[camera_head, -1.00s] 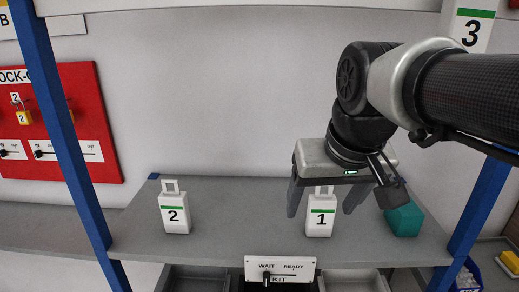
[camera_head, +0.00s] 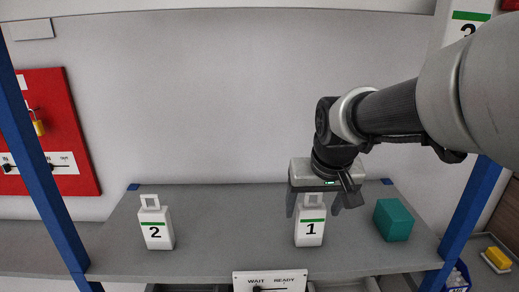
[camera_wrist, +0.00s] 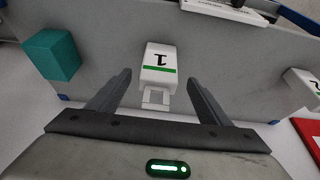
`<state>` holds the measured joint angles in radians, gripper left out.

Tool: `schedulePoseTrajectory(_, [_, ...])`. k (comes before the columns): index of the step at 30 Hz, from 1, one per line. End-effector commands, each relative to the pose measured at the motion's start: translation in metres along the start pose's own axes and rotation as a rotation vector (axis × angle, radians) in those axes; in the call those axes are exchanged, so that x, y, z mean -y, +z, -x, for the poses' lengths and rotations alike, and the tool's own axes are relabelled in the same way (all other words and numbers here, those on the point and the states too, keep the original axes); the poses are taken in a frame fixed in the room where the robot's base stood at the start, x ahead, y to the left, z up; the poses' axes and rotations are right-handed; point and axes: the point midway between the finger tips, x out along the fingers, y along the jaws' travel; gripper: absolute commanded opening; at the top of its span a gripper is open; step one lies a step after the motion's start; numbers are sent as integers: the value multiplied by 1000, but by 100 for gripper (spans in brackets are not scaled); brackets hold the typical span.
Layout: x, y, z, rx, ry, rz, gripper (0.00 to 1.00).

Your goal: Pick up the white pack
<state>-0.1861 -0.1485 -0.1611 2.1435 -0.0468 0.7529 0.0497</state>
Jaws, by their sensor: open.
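A white pack marked 1 (camera_head: 310,229), with a green stripe and a loop handle, stands upright on the grey shelf. A second white pack marked 2 (camera_head: 156,228) stands on the shelf to the left. My gripper (camera_head: 318,205) is open, just above and behind pack 1 in the head view. In the wrist view pack 1 (camera_wrist: 159,62) lies ahead between the open fingers (camera_wrist: 158,95), its handle nearest the palm. The fingers are not closed on it. Pack 2 also shows at the right edge of the wrist view (camera_wrist: 303,86).
A teal box (camera_head: 393,220) stands right of pack 1, close to my gripper. Blue posts (camera_head: 42,170) frame the shelf. A WAIT/READY slider panel (camera_head: 270,282) sits at the front edge. A red lock board (camera_head: 60,130) hangs at left. The shelf between the packs is clear.

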Motion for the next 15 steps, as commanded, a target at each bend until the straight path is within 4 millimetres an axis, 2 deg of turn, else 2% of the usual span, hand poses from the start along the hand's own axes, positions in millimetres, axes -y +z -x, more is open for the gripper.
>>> schedulePoseTrajectory(4, [0, 0, -9, 3, 0, 0, 72])
schedulePoseTrajectory(10, [-2, 0, -40, 5, 1, 1, 72])
schedulePoseTrajectory(15, [-2, 0, -54, 1, 1, 0, 72])
